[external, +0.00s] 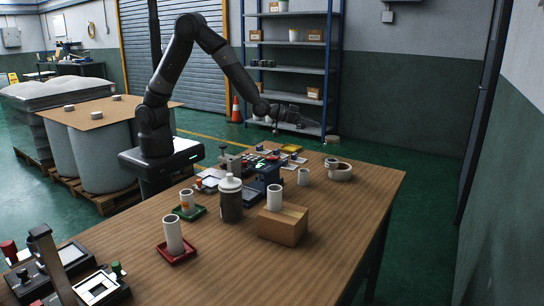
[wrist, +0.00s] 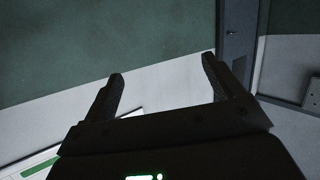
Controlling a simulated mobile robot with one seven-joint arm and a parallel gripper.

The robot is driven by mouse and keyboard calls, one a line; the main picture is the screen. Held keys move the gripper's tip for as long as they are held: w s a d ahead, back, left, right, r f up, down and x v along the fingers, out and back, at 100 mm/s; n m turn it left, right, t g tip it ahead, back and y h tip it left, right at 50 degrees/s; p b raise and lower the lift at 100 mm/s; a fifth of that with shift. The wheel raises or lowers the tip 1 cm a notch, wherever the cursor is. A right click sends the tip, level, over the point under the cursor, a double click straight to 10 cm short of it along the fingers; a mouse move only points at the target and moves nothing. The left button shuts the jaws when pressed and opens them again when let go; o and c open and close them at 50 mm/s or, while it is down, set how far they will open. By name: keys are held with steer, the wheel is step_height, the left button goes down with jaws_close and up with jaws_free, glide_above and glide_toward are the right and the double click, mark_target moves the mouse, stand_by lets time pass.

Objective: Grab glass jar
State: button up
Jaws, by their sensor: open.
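My gripper (external: 310,122) is stretched out above the far side of the wooden table (external: 345,215). In the wrist view my gripper (wrist: 162,68) has its two dark fingers wide apart with nothing between them. I cannot make out a clear glass jar for certain. A dark grey container with a white lid (external: 231,200) stands upright near the middle of the table. No jar shows in the wrist view.
White cylinders stand on a cardboard box (external: 283,226), a red tray (external: 177,254) and a green tray (external: 190,212). A tape roll (external: 341,173) lies near the far right edge. Small devices crowd the table's far middle. The right front tabletop is clear.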

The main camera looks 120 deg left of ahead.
mark_target(336, 137)
steer(key=a+f+y, duration=0.1)
steer(key=a+f, duration=0.2)
steer(key=a, duration=0.2)
steer(key=a+f+n+y, duration=0.1)
steer(key=a+f+y, duration=0.1)
steer(key=a+f, duration=0.2)
steer(key=w+a+f+y, duration=0.1)
steer(key=a+f+y, duration=0.1)
steer(key=a, duration=0.4)
steer(key=shift+a+f, duration=0.1)
steer(key=shift+f, duration=0.6)
steer(key=x, duration=0.2)
steer(key=f+x, duration=0.1)
steer(key=x, duration=0.1)
steer(key=shift+w+a, duration=0.15)
steer(key=shift+w, duration=0.1)
steer(key=shift+w+a, duration=0.3)
steer(key=shift+c, duration=0.4)
steer(key=c, duration=1.5)
steer(key=shift+o, duration=0.2)
steer(key=shift+r, duration=0.1)
